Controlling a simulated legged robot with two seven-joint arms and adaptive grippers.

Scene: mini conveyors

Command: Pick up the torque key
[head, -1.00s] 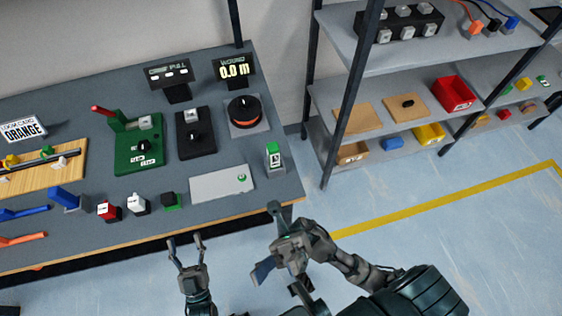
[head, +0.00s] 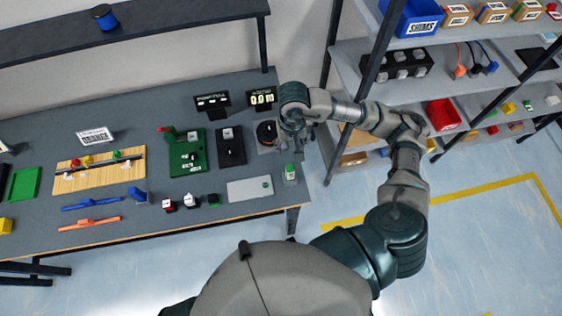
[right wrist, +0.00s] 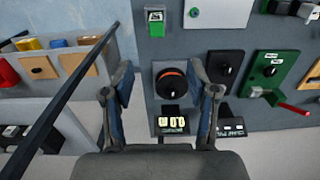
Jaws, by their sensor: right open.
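I cannot tell for sure which thing is the torque key. A blue long-handled tool (head: 92,203) and an orange one (head: 88,223) lie on the front left of the bench, far from my right gripper. Nothing is held. My left gripper is out of view.
The grey bench (head: 240,160) carries a green lever unit (head: 187,150), a black unit (head: 230,148), a pale plate (head: 248,190) and a green-topped block (head: 290,174). The display (head: 262,98) stands behind the spool. A shelf rack with bins, including a red bin (head: 443,114), is at right.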

